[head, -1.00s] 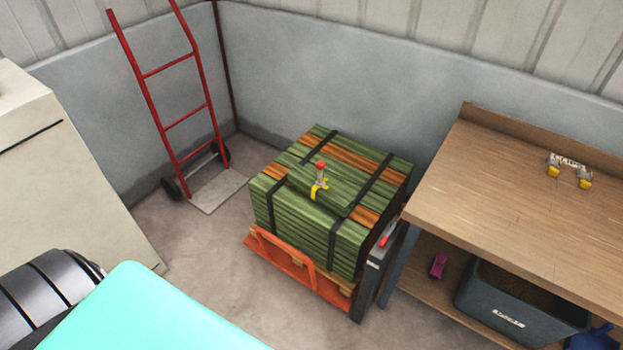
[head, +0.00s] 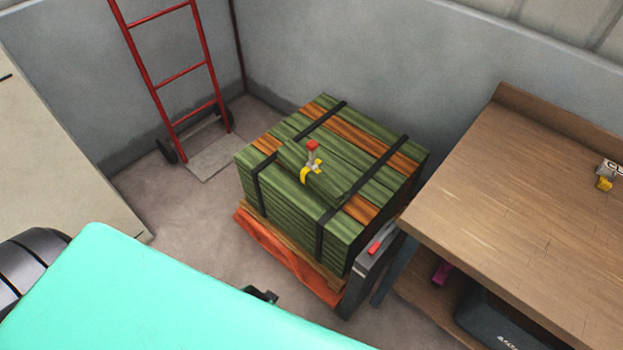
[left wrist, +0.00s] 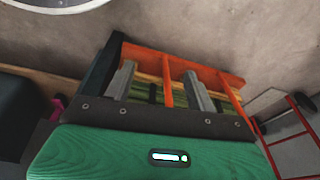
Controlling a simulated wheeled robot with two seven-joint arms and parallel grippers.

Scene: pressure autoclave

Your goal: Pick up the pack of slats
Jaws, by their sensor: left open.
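A large stack of green and orange slats (head: 300,215), bound with black straps, sits on an orange-framed lift with wood under it. A smaller bundle of green slats (head: 328,188) lies on top, with a yellow band and a red-topped upright handle (head: 312,158). In the left wrist view, part of the green slats (left wrist: 146,92) shows behind the orange frame (left wrist: 170,62). My left gripper (left wrist: 161,86) is open and empty, its two grey fingers apart. In the head view a dark tip of it (head: 262,294) shows past my turquoise arm, low and in front of the stack. My right gripper is not in view.
A wooden workbench (head: 520,190) stands close on the right, with a dark bin (head: 510,325) below. A red hand truck (head: 180,75) leans in the back corner. A pale cabinet (head: 60,160) stands left. Bare floor (head: 190,215) lies left of the stack.

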